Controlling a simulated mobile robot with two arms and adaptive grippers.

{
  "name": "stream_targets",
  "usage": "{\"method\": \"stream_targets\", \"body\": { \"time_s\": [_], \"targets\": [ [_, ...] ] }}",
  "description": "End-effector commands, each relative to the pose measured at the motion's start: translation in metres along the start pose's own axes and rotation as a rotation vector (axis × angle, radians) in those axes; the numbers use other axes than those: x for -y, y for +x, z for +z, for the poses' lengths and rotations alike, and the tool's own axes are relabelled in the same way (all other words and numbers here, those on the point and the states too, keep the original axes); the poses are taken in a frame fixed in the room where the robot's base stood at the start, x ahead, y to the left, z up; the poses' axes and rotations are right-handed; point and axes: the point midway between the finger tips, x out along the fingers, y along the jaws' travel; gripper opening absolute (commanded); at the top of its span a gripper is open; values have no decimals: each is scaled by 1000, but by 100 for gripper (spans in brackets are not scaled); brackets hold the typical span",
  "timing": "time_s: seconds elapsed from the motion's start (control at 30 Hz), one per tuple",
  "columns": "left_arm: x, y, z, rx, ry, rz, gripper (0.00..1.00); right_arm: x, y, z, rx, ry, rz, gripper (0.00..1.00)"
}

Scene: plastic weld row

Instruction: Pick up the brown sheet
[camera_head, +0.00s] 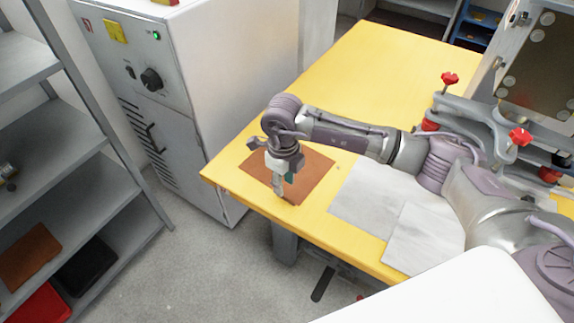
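The brown sheet (312,178) lies flat on the yellow table (365,80), near its front left corner. My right arm reaches in from the right, and my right gripper (279,192) points down over the sheet's left and middle part. Its fingertips are at or just above the sheet; I cannot tell whether they touch it. The gripper is small and seen from the side, so the gap between its fingers is unclear. It hides part of the sheet. My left gripper is out of view.
White sheets (375,192) lie right of the brown sheet. A grey clamp fixture with red knobs (450,78) stands at the right. A grey cabinet (190,90) stands behind the table's left end. A shelf (60,160) at left holds another brown piece (28,255).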

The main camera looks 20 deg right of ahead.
Motion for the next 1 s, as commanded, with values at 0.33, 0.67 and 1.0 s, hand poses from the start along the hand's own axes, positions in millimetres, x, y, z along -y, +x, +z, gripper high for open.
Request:
{"method": "stream_targets", "body": {
  "time_s": [0.33,0.67,1.0],
  "targets": [
    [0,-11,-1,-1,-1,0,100,-2,46,-2,-3,1,3,34],
    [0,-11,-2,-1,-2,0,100,-2,50,-1,0,-1,2,26],
    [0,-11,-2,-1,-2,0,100,-2,50,-1,0,-1,2,0]
  ]
}}
